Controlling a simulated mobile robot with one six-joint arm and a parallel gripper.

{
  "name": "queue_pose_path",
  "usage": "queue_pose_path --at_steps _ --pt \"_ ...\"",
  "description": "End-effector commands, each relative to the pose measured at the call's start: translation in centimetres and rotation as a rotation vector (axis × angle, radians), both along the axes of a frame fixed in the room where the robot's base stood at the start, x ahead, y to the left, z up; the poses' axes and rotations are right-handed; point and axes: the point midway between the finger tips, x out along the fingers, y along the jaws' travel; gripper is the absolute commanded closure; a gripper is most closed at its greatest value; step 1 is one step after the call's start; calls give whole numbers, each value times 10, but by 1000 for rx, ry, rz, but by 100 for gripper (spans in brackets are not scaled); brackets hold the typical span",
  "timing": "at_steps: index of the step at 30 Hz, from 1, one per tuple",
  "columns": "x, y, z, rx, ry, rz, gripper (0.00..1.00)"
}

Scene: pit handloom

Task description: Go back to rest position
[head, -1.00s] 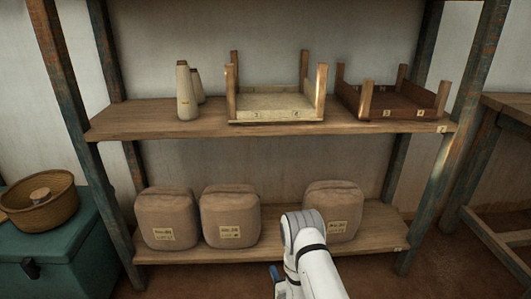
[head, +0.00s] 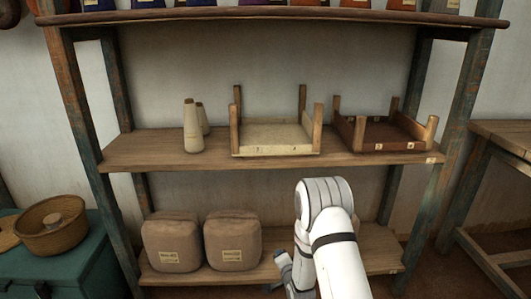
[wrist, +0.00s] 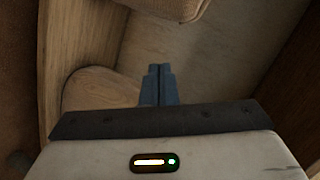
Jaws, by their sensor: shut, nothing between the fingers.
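My gripper (wrist: 158,72) shows in the wrist view with its two blue fingers pressed together and nothing between them. I cannot tell whether the fingers touch either one.
The lower shelf (head: 375,262) holds two brown labelled bags (head: 171,243) (head: 232,242); another is mostly behind my arm. The middle shelf (head: 120,152) holds pale cones (head: 193,128), a light crate (head: 275,151) and a dark crate (head: 385,146). A basket (head: 50,238) sits on a green chest (head: 90,268).

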Motion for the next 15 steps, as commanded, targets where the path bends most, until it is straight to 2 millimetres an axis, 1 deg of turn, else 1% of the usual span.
queue_pose_path --at_steps 1,2,3,5,6,8,9,11,12,14,15 --pt "4 -5 47 -51 14 3 100" --pt "4 -8 63 -86 34 6 100" --pt "3 -12 84 -131 57 11 100" --pt "0 -18 115 -197 94 21 100" --pt "-4 -22 136 -240 120 29 100" --pt "-11 -29 167 -303 159 43 100" --pt "-17 -34 187 -344 187 55 100" --pt "-28 -40 217 -402 228 73 100" --pt "-37 -44 238 -438 254 88 100" --pt "-51 -51 267 -491 296 111 100" --pt "-62 -55 286 -526 324 128 100"
